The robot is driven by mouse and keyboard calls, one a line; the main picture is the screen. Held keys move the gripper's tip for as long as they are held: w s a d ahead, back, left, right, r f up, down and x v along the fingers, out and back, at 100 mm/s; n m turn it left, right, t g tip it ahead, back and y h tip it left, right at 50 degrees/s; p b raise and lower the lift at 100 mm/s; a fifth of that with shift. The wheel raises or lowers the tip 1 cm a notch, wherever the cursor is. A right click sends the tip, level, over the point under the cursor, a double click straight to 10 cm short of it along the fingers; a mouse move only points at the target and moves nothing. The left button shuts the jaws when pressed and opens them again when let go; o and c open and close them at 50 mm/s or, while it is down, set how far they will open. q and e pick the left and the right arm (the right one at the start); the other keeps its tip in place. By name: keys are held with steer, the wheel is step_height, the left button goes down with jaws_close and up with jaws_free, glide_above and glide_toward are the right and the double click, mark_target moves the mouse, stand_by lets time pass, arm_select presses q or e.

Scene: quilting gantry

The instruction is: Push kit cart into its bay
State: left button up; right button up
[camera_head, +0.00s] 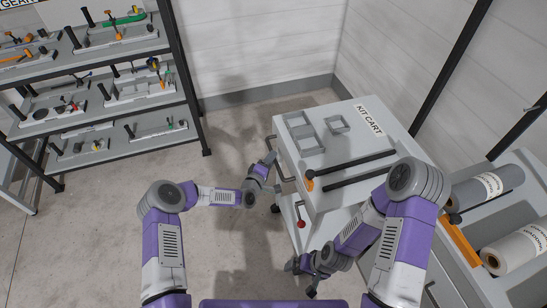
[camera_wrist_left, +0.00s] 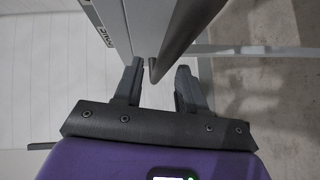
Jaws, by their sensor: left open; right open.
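The kit cart (camera_head: 383,118) is a light grey cart labelled "KIT CART", standing right of centre near the wall. A grey bar handle (camera_head: 283,172) runs along its left side. My left gripper (camera_head: 268,163) is at this handle, with its fingers open. In the left wrist view, the handle bar (camera_wrist_left: 172,50) reaches in between the two open fingertips (camera_wrist_left: 160,75), with gaps visible beside it; contact cannot be told. My right gripper (camera_head: 300,268) is low, near the cart's front lower side, open and apparently empty. The bay is not clearly identifiable.
A grey shelf rack (camera_head: 110,98) with several tool sets stands at the left. A rack with fabric rolls (camera_head: 486,187) stands at the right, close to the cart. The concrete floor (camera_head: 95,215) between the shelf and the cart is clear.

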arm_select(q)
steer(key=shift+x, duration=1.35)
jaws_close()
